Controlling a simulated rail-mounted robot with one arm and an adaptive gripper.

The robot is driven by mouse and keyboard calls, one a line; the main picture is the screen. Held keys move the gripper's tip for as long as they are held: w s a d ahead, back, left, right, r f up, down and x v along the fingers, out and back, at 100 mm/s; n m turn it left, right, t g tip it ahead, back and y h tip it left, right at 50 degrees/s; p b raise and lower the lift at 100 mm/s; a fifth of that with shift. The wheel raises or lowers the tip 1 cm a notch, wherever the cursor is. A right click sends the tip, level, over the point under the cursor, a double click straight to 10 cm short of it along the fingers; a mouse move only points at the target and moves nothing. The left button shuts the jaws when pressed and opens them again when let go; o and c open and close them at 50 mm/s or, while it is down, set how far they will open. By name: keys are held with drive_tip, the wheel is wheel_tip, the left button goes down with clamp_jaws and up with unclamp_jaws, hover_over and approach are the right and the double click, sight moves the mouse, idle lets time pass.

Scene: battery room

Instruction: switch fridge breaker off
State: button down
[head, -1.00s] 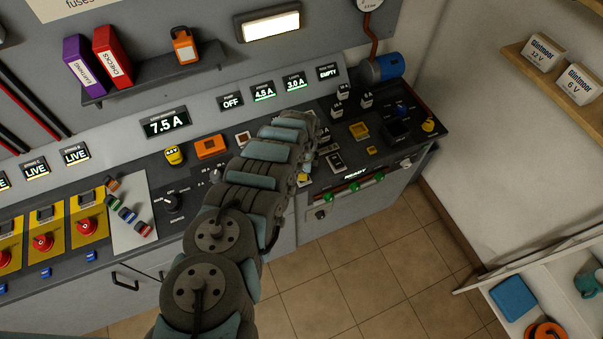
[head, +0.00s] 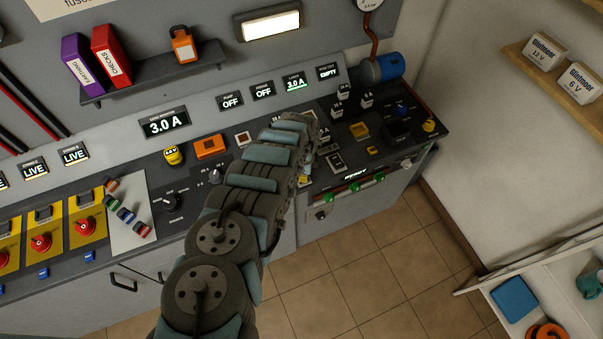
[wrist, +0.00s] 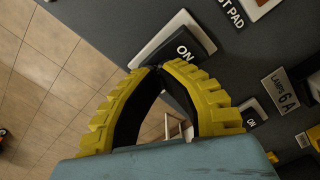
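The fridge display (head: 262,91) on the sloped panel in the head view reads OFF. The breakers lie on the dark worktop, partly hidden behind my arm. In the wrist view my gripper (wrist: 158,68) has its yellow ribbed fingers arched together, tips meeting. The tips are at the edge of a pale-framed switch (wrist: 205,42) with a dark face marked ON. The fridge label cannot be read there, and I cannot tell whether the tips touch the switch. The gripper holds nothing that I can see.
The pump display (head: 230,102) reads OFF, the lamps display (head: 295,83) 3.0 A, and the main display (head: 165,122) 3.0 A. In the wrist view a label (wrist: 285,88) reads LAMPS 6A, beside another switch (wrist: 253,110). Open tiled floor lies in front of the worktop.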

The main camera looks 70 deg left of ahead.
drive_tip(key=shift+r+p, duration=2.75)
drive_tip(key=shift+r, duration=0.8)
